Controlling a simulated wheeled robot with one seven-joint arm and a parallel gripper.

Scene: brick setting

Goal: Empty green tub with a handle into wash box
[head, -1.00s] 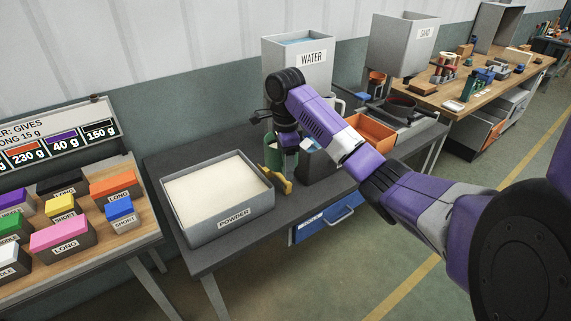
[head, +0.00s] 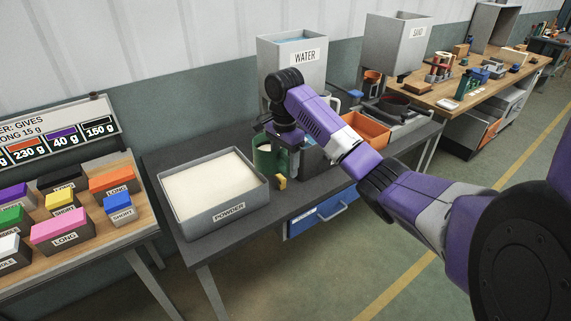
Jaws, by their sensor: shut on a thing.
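The green tub (head: 263,159) stands out between the powder tray and the water tank in the head view, its right side covered by my wrist. My gripper (head: 284,158) is at the tub's right side and is shut on it; the fingertips and the tub's handle are mostly hidden. A dark grey box (head: 312,158) sits just right of my gripper, partly behind my arm. I cannot tell whether it is the wash box, as no such label is readable.
The powder tray (head: 224,217) is close on the left. A small yellow thing (head: 281,183) lies in front of the tub. The water tank (head: 304,86) is behind, and an orange tray (head: 366,132) is to the right. A blue drawer (head: 325,213) is below the dark table.

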